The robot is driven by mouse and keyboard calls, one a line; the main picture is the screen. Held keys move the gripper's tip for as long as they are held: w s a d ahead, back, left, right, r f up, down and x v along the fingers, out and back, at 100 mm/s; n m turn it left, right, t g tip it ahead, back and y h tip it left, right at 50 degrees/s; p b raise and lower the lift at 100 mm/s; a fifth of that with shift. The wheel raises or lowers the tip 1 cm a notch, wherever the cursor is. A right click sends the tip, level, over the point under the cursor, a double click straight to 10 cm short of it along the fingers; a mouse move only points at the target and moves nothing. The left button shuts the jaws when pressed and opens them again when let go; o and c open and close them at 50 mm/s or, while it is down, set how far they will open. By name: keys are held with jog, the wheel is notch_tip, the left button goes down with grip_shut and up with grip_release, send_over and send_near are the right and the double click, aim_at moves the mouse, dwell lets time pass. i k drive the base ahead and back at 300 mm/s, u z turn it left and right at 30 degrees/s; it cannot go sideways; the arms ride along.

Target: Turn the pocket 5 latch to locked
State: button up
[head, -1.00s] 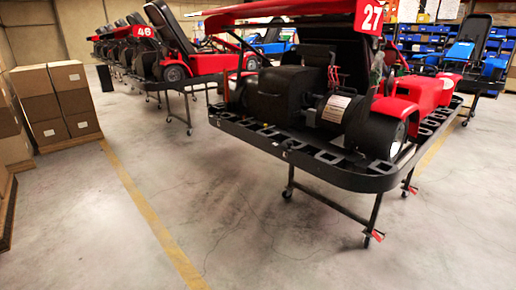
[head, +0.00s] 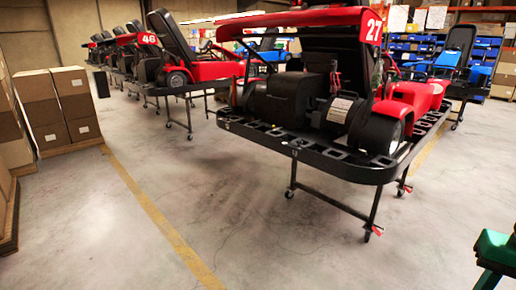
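I cannot make out a pocket 5 latch or any pocket label in the head view. My gripper is not in view, so its state and its place relative to the latch do not show. The nearest machine is the red and black kart numbered 27 (head: 375,27), up on a wheeled black stand. The black bumper rim (head: 372,172) around this kart has several oblong openings, but no latch can be told apart there.
Boxes (head: 55,108) are stacked at the left. Kart 46 (head: 147,38) and others stand behind on the left; a blue kart (head: 462,52) is at the right. A green and black shape (head: 496,250) is cut off at the lower right. The concrete floor in front is clear.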

aim_at(298, 142)
jog(key=u, duration=1.75)
jog(key=k, duration=0.8)
jog(key=z, duration=1.45)
jog(key=i, duration=1)
